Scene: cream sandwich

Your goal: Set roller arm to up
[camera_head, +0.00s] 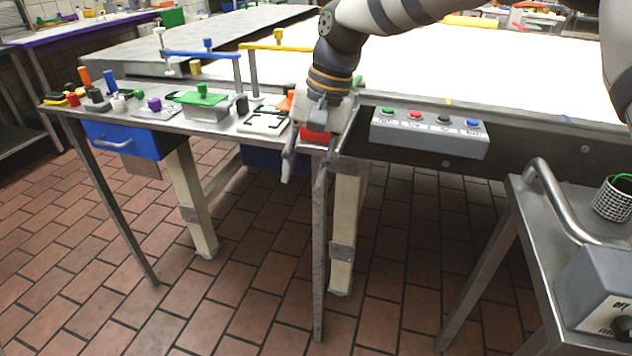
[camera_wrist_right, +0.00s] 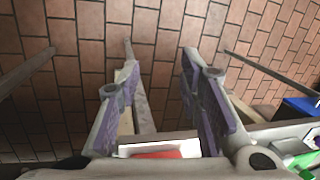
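My right gripper (camera_head: 305,172) hangs fingers-down just in front of the steel bench's right corner. Its two fingers are apart with nothing between them, as the right wrist view (camera_wrist_right: 158,75) also shows. A blue bar arm (camera_head: 205,55) with a blue knob and a yellow bar arm (camera_head: 280,47) with a yellow knob stand on posts at the bench's back. Both bars lie about level, and the gripper is apart from them. Nothing marks which one is the roller arm. My left gripper is out of view.
A red part (camera_head: 314,136), partly hidden by my gripper, also shows in the wrist view (camera_wrist_right: 165,154). A grey button box (camera_head: 428,133) is on the right. Several coloured knobs and a green-handled block (camera_head: 203,97) crowd the bench (camera_head: 187,122).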

